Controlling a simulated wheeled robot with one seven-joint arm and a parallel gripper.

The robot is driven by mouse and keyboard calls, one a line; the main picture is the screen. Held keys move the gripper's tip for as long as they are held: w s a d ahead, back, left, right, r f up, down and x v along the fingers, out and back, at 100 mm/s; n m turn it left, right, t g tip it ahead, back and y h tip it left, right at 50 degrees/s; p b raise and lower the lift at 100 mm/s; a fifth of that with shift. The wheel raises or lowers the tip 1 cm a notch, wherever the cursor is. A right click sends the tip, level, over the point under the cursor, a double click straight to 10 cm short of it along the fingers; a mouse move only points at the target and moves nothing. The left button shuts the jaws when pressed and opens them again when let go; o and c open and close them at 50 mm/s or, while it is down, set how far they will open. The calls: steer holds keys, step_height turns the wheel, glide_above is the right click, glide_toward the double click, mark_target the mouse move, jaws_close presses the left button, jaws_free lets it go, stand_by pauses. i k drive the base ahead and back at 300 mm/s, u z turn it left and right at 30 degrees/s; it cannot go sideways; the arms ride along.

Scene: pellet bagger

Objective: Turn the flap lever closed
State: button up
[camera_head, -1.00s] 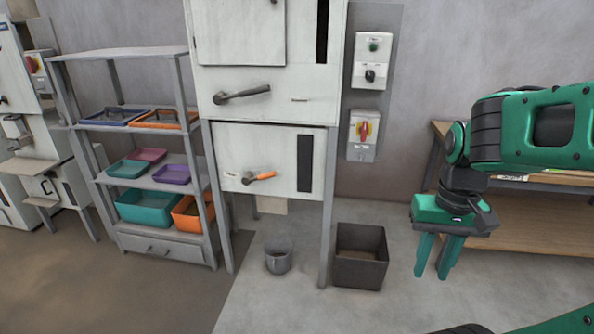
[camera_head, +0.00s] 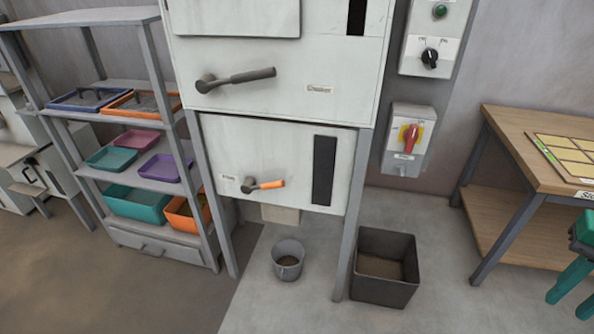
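The machine's pale cabinet (camera_head: 290,140) carries two levers. The upper lever (camera_head: 240,78) has a dark grey handle that points right and slightly up from its pivot. The lower lever (camera_head: 266,185) has a grey pivot and an orange grip, which points right and lies nearly level. Small labels sit by both, too small to read, so I cannot tell for sure which is the flap lever. My gripper (camera_head: 568,308) is at the lower right edge, partly cut off. Its teal fingers are apart and empty, far right of both levers.
A grey bucket (camera_head: 287,260) and a dark square bin (camera_head: 384,290) stand on the floor below the cabinet. A switch box with a red knob (camera_head: 409,138) hangs right of it. A shelf rack (camera_head: 150,60) with trays stands left, a wooden table (camera_head: 520,130) right.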

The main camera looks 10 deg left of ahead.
mark_target(250, 184)
steer(key=u, duration=0.35)
steer(key=i, duration=0.85)
steer(key=u, duration=0.65)
